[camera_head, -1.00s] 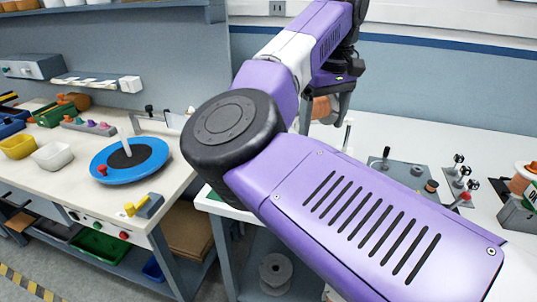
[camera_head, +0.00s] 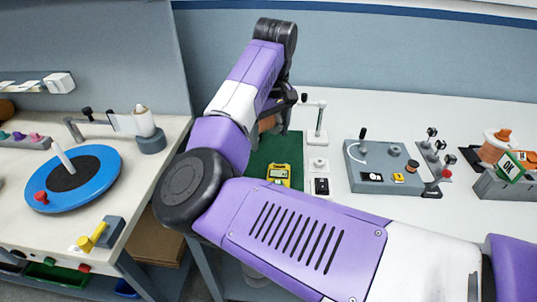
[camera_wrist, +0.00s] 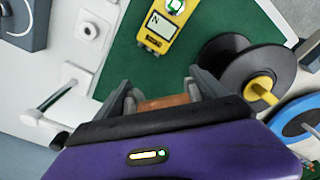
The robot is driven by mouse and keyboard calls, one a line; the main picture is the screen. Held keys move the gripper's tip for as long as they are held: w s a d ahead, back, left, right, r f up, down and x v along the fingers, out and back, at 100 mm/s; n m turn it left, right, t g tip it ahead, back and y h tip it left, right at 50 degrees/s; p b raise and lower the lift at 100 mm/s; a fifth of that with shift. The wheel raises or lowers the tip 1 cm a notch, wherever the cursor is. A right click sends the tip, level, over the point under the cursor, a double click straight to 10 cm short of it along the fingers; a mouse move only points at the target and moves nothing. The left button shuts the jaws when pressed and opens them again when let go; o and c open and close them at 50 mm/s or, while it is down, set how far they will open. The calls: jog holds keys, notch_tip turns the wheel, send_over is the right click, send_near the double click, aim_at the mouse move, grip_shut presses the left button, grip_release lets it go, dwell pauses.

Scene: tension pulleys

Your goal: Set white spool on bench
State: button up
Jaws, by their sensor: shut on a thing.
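My gripper (camera_wrist: 163,97) is shut on a copper-brown thing (camera_wrist: 165,103), of which only a narrow part shows between the fingers. It also shows in the head view (camera_head: 267,123), partly behind my arm. I see no white on it and cannot tell whether it is the white spool. My gripper is over the green mat (camera_head: 295,148) on the white bench (camera_head: 334,118). A white, cone-like piece (camera_head: 143,122) stands on a dark round base on the left bench.
A yellow meter (camera_head: 279,174) lies on the mat. A white post stand (camera_head: 317,135) and a grey fixture plate (camera_head: 380,165) are to its right. An orange-and-white spool (camera_head: 495,146) is farther right. A blue turntable (camera_head: 103,170) is left. A dark two-disc part (camera_wrist: 232,50) shows beside my gripper.

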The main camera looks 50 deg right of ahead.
jog(key=shift+f+p, duration=0.3)
jog(key=shift+f, duration=3.65)
jog(key=shift+f, duration=0.1)
jog(key=o, duration=1.8)
